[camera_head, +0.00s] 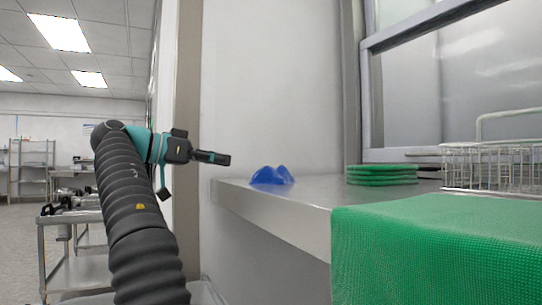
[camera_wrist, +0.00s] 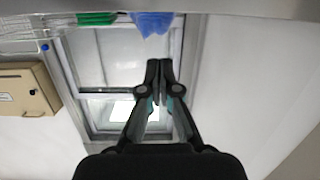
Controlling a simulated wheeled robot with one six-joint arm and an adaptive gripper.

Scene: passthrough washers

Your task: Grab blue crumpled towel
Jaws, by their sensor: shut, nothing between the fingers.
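The blue crumpled towel (camera_head: 271,176) lies in a small peaked heap near the left end of the metal counter (camera_head: 285,222) in the head view. In the wrist view the blue towel (camera_wrist: 153,22) shows at the top centre, ahead of the fingertips and apart from them. My gripper (camera_head: 226,159) is shut and empty. It is left of the towel and slightly higher in the head view, off the counter's left end. The wrist view shows the two fingertips of my gripper (camera_wrist: 159,66) close together with nothing between them.
Folded green cloths (camera_head: 381,175) are stacked on the counter right of the towel. A white wire basket (camera_head: 495,167) stands farther right. A large green cloth (camera_head: 430,255) covers the near right. A metal cart (camera_head: 75,265) stands at left behind my arm.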

